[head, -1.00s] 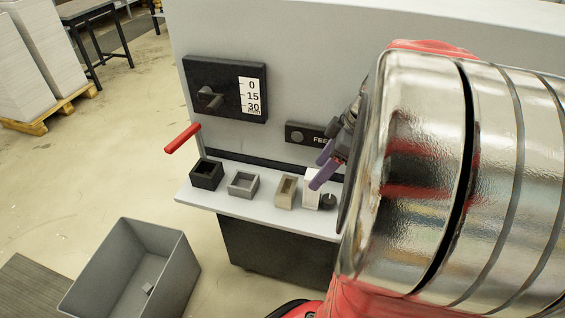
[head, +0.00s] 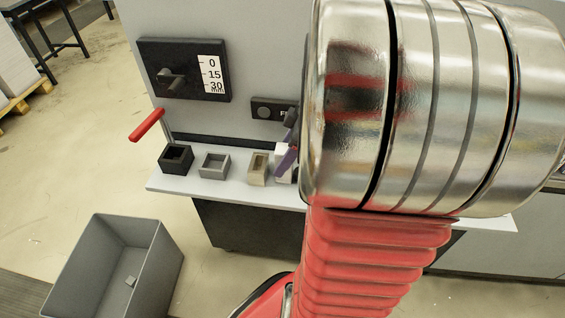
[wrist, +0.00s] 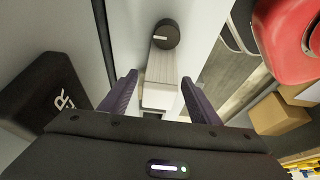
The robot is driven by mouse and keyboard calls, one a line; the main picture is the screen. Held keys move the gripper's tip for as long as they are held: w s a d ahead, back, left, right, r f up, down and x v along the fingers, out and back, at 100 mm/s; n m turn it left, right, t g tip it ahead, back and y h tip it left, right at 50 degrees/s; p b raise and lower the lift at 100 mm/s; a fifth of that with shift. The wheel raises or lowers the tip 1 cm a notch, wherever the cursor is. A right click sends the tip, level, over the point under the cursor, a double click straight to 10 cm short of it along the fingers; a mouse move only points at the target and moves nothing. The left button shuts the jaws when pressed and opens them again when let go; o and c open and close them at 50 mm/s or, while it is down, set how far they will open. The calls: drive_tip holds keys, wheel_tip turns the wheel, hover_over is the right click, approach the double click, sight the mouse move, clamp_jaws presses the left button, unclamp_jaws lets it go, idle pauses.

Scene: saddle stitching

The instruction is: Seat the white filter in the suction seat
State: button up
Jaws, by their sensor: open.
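The white filter (head: 281,163) stands upright on the shelf in the head view, partly hidden by a purple finger. In the wrist view the filter (wrist: 160,68), pale with a finely ribbed face, lies between my fingers. My gripper (wrist: 158,79) is open, with one finger on each side of it and gaps visible. A black square holder (head: 176,158) with a red lever stands at the shelf's left end; a grey open box (head: 214,165) and a beige slotted block (head: 257,168) stand between it and the filter. I cannot tell which is the suction seat.
A black round knob (wrist: 166,33) sits just beyond the filter. A black panel with a scale (head: 185,70) is on the wall above the shelf (head: 227,188). A large grey bin (head: 85,265) stands on the floor at left. My arm hides the shelf's right side.

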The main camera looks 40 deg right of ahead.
drive_tip(key=shift+c, duration=0.4)
drive_tip(key=c, duration=1.2)
drive_tip(key=shift+r, duration=0.15)
wheel_tip(320, 180, up, 10)
drive_tip(key=shift+f, duration=0.1)
